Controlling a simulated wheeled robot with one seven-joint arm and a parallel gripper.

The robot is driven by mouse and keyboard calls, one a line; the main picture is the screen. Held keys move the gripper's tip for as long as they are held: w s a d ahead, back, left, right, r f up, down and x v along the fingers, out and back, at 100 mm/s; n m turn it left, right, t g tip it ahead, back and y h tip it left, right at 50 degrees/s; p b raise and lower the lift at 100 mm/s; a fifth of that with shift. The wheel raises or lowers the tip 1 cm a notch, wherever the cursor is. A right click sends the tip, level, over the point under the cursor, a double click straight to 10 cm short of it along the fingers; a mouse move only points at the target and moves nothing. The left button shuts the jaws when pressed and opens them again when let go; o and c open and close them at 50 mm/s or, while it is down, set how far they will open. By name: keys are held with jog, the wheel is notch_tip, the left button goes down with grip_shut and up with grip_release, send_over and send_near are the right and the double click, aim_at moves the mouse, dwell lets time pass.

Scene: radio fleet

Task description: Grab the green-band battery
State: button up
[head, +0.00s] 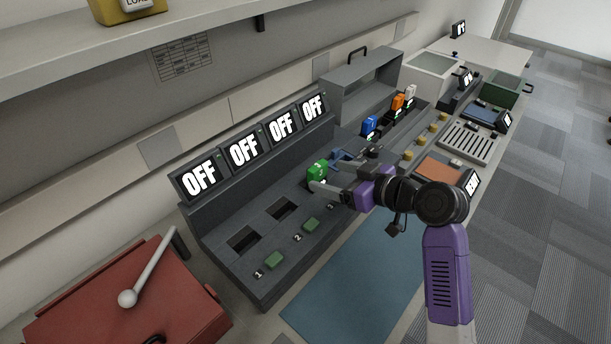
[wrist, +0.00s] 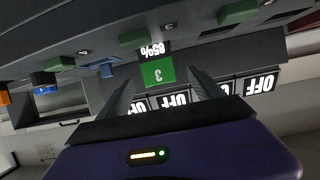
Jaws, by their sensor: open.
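The green-band battery (head: 317,170) stands in a bay of the dark charger (head: 222,262). In the wrist view the battery lies between the fingertips (wrist: 159,77). I cannot tell whether the fingers touch it. The battery's lower part is hidden in the bay.
Several OFF screens (head: 243,151) line the charger's back. Two empty bays (head: 283,208) lie left of the battery, with green buttons (head: 310,223) in front. A blue battery (head: 370,125) and an orange one (head: 397,102) stand beyond. A red box (head: 130,300) stands front left; a blue mat (head: 350,275) is clear.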

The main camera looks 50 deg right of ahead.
jog(key=shift+w+d+r+n, duration=0.2)
jog(key=shift+w+n, duration=0.1)
jog(key=shift+w, duration=0.4)
jog(key=p+x, duration=0.1)
jog(key=x, duration=0.6)
jog(key=shift+w+a+f, duration=0.1)
jog(key=c, duration=1.6)
